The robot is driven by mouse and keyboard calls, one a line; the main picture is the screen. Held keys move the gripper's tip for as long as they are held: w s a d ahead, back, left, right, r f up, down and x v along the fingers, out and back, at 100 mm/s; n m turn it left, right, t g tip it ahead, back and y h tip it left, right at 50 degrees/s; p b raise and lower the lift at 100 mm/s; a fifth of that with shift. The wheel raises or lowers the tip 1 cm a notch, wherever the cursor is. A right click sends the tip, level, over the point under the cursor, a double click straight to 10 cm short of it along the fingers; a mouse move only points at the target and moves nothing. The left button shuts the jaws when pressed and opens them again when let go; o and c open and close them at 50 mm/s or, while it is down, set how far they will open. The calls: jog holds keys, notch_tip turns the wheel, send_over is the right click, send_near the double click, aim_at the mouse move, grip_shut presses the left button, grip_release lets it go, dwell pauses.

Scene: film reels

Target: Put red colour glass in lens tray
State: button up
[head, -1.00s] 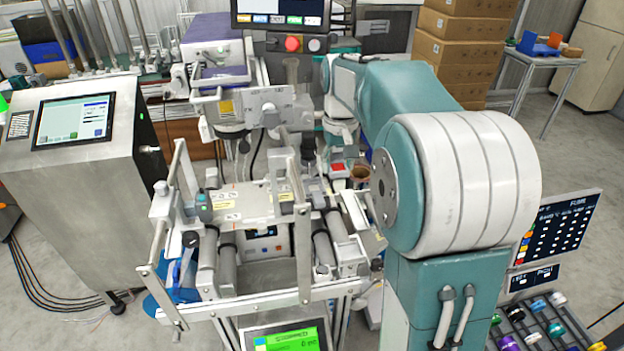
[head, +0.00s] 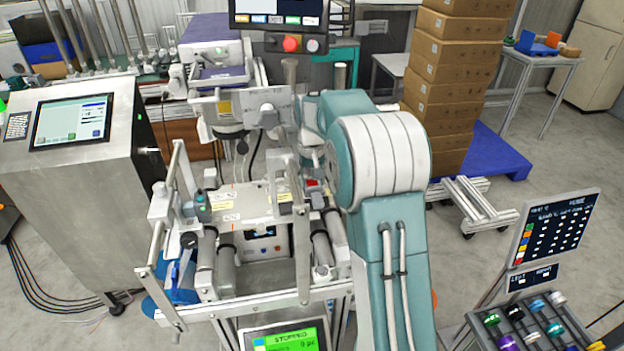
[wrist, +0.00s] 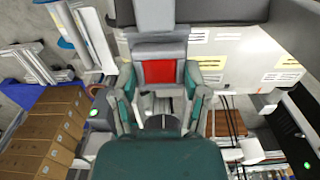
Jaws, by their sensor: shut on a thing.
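The red colour glass (wrist: 158,72) is a small red square in a grey surround, at the upper middle of the wrist view. My gripper (wrist: 160,84) is shut on it, with one finger at each side. In the head view a small part of the red glass (head: 312,183) shows beside my arm, over the right part of the central machine. My arm hides most of the gripper there. I cannot tell which part of the machine is the lens tray.
The central machine (head: 240,205) has rollers, upright posts and levers close to my gripper. A steel cabinet with a screen (head: 72,121) stands left. Stacked cartons (head: 445,85) on a blue pallet stand behind right. A rack with coloured caps (head: 525,325) is at lower right.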

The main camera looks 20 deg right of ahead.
aim_at(312, 182)
jog(key=o, duration=1)
notch_tip(312, 182, up, 12)
jog(key=shift+s+r, duration=0.1)
dwell(0.5)
